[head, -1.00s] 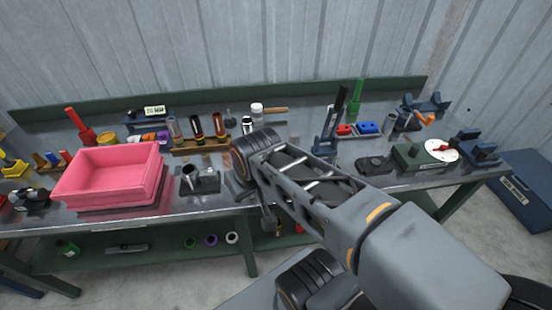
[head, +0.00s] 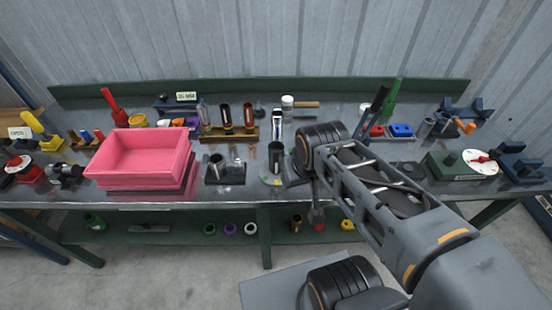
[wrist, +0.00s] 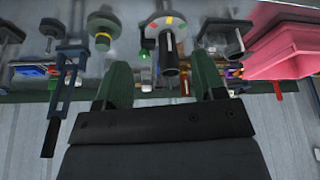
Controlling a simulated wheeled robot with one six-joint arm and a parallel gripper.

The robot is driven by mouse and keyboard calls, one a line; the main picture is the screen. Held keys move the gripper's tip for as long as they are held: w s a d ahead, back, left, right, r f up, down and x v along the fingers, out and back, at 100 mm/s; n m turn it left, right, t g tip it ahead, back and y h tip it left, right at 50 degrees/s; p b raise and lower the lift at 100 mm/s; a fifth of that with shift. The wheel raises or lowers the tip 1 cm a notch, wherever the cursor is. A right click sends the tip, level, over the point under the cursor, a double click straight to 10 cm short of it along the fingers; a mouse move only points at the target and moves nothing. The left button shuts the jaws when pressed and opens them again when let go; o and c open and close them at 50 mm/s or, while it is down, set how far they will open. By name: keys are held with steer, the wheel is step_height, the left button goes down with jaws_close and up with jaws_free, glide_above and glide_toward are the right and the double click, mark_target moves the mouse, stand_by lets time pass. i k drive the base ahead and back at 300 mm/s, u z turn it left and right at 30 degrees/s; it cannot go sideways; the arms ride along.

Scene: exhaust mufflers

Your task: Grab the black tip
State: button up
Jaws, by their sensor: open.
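My gripper (wrist: 162,78) is open and empty in the wrist view, its two green fingers spread apart. A dark tube (wrist: 168,55) on a round disc with coloured marks (wrist: 165,27) shows between and beyond the fingers, not touching them. In the head view my jaws are hidden by my wrist. I cannot tell for sure which piece is the black tip. A dark-ended tube (head: 277,118) stands right of a wooden rack (head: 230,135) with several dark and amber tubes.
A pink bin (head: 140,178) stands left on the bench, also upper right in the wrist view (wrist: 285,55). A green base with a white dial (head: 480,161) is at the right.

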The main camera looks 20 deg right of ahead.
mark_target(276, 150)
steer(key=u, duration=3.6)
steer(key=k, duration=0.6)
steer(key=z, duration=1.1)
